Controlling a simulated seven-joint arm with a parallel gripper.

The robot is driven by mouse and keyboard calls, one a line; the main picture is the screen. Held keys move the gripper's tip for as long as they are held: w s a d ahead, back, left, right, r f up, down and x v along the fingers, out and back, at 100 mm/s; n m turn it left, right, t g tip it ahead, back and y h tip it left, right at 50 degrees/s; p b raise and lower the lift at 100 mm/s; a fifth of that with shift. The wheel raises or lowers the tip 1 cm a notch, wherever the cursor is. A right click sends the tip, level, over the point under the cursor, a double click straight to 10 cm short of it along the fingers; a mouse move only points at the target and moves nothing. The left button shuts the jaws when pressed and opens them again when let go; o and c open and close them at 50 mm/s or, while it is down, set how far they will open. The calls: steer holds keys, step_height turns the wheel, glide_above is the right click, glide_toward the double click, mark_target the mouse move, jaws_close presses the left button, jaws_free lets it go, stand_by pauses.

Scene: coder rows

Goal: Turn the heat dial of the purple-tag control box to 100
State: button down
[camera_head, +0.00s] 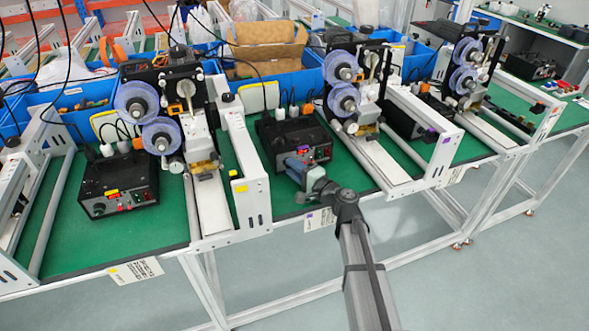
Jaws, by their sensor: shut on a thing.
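The purple-tag control box (284,130) is the black box in the middle of the green bench, left of the middle reel machine. A label with a purple mark (318,219) is on the bench edge below it. My gripper (297,163) reaches in from the front right and meets the left part of the box's front panel. It is shut on what appears to be the heat dial, which the fingers hide. Small red and light details of the panel show beside the gripper. The dial's setting cannot be read.
A similar black box with a yellow tag (112,192) stands at left. Machines with purple reels (137,102) and white rails (248,165) flank the middle box. Blue bins (275,85) stand behind. The floor in front of the bench is clear.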

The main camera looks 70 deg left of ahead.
steer(key=c, duration=0.8)
jaws_free()
steer(key=shift+c, duration=0.2)
steer(key=v, duration=1.3)
steer(key=shift+d, duration=0.4)
steer(key=shift+w, duration=0.15)
